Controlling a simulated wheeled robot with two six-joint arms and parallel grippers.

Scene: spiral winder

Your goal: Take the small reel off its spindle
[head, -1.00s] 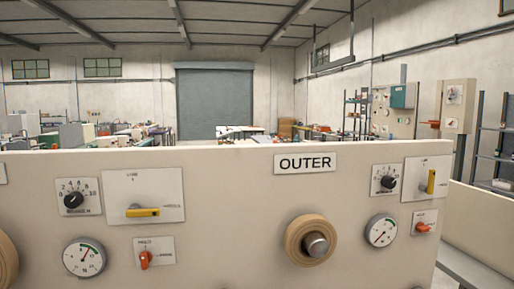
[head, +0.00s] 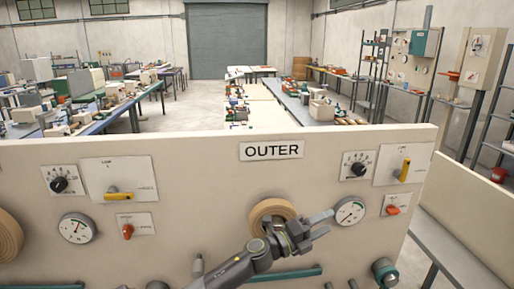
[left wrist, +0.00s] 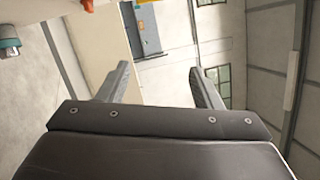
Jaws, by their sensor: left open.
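The small reel (head: 268,208), a tan wound ring, sits on the panel below the OUTER label (head: 271,150). My left gripper (head: 326,222) is in front of the reel's lower right, its jaws apart and pointing right toward a gauge. It hides the spindle and part of the reel. In the left wrist view the open fingers (left wrist: 160,80) have nothing between them, and no reel shows there. Whether the gripper touches the reel cannot be told. My right gripper is not in view.
A larger tan reel (head: 8,237) is cut off at the left edge. The panel (head: 200,200) carries a gauge (head: 349,211), a yellow lever (head: 404,170) and a red knob (head: 392,210). Teal bars (head: 290,275) and a teal-ended knob (head: 385,272) lie lower down.

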